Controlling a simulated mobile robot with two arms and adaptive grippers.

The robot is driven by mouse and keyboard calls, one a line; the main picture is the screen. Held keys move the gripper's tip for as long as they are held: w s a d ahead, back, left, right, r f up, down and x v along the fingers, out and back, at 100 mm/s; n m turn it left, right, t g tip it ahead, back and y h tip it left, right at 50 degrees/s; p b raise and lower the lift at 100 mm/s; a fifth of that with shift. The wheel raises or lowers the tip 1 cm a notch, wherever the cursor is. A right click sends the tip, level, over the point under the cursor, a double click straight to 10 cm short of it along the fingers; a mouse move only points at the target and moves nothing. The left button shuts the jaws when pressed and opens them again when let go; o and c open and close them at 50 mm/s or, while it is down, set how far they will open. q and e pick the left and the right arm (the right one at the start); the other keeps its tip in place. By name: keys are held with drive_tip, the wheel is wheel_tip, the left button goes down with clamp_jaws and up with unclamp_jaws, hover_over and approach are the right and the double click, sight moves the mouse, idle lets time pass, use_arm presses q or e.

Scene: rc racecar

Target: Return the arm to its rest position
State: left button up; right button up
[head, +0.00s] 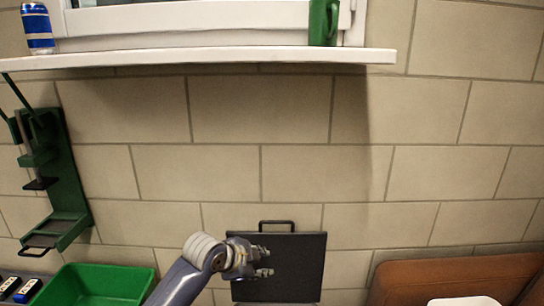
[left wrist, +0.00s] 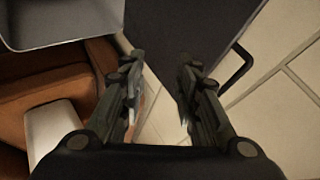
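My left arm (head: 190,270) comes up from the bottom of the head view. Its gripper (head: 265,262) points right, in front of a dark flat panel with a handle (head: 305,262). In the left wrist view the two fingers of my left gripper (left wrist: 160,95) stand apart with nothing between them. The dark panel (left wrist: 185,30) shows beyond the fingertips there. It looks apart from the fingers, but I cannot tell the distance. My right gripper is in neither view.
A green bin (head: 105,284) is at the lower left, below a green wall-side stand (head: 50,190). A white sill (head: 200,60) holds a blue can (head: 37,28) and a green mug (head: 323,22). Brown leather-like furniture (head: 450,274) is at the lower right. The tiled wall between is bare.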

use_arm(q)
drive_tip(key=s+a+f+n+g+y, duration=0.1)
drive_tip(key=s+a+f+n, duration=0.25)
drive_tip(key=s+f, duration=0.5)
drive_tip(key=s+a+f+n+g, duration=0.15)
drive_tip(key=s+f+n, duration=0.3)
drive_tip(key=s, duration=0.65)
drive_tip(key=s+a+f+n+g+y, duration=0.15)
drive_tip(key=s+a+n, duration=0.35)
drive_tip(key=s, duration=0.5)
drive_tip(key=s+a+f+n+y, duration=0.1)
drive_tip(key=s+a+n+y, duration=0.1)
drive_tip(key=s+a, duration=0.55)
drive_tip(key=s+f+g, duration=0.1)
drive_tip(key=s+f, duration=0.1)
drive_tip(key=f, duration=1.1)
drive_tip(key=s+f+g, duration=0.1)
drive_tip(key=s+f, duration=0.1)
drive_tip(key=f, duration=1.2)
drive_tip(key=s+a+p, duration=0.2)
drive_tip(key=s+p, duration=1.3)
drive_tip(key=s, duration=0.2)
drive_tip(key=shift+g+p, duration=0.35)
drive_tip(key=shift+g, duration=0.05)
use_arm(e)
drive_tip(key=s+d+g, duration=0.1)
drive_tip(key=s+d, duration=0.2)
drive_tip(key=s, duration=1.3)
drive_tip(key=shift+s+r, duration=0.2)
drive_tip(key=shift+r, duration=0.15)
